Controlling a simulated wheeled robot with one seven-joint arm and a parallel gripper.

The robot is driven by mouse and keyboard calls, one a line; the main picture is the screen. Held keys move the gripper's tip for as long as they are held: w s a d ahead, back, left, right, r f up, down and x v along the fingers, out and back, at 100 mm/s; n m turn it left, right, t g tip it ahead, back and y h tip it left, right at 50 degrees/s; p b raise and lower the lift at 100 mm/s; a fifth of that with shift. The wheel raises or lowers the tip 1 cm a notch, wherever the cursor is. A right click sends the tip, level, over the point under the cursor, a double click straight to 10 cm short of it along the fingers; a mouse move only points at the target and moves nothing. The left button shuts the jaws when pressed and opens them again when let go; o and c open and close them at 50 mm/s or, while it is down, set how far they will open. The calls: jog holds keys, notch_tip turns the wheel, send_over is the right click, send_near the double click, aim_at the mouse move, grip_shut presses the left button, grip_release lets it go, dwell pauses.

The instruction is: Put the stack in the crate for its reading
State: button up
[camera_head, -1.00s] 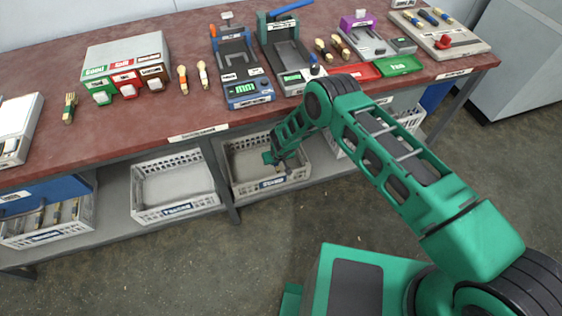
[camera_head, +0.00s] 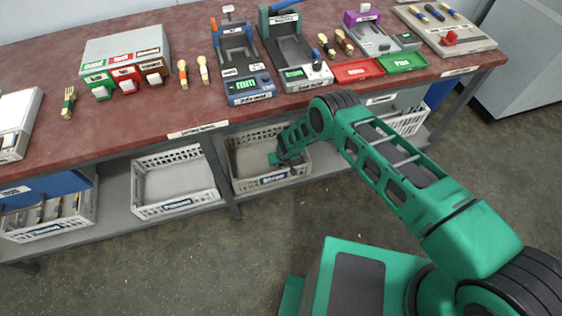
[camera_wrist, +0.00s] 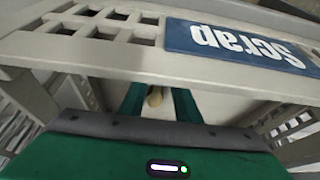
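My gripper (camera_head: 276,158) reaches down into the crate labelled "Scrap" (camera_head: 272,180) on the lower shelf. In the wrist view, the crate's rim and upside-down label (camera_wrist: 232,45) are close in front of my gripper (camera_wrist: 158,103). Its two green fingers stand apart. A small tan, rounded wooden end (camera_wrist: 155,97) shows in the gap, narrower than the gap. The rest of it is hidden behind my gripper body, so I cannot tell whether it is a stack. The middle crate (camera_head: 176,208) looks empty.
A left crate (camera_head: 45,232) holds several handled pieces. The red bench top (camera_head: 140,118) overhangs the crates. It carries a blue press with a lit display (camera_head: 247,87), a second press (camera_head: 290,50), loose wooden pieces (camera_head: 203,70), and red (camera_head: 357,70) and green (camera_head: 402,62) trays.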

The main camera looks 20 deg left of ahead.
jog(key=shift+w+r, duration=0.15)
jog(key=shift+r, duration=0.05)
jog(key=shift+r, duration=0.25)
jog(key=shift+v, duration=3.45)
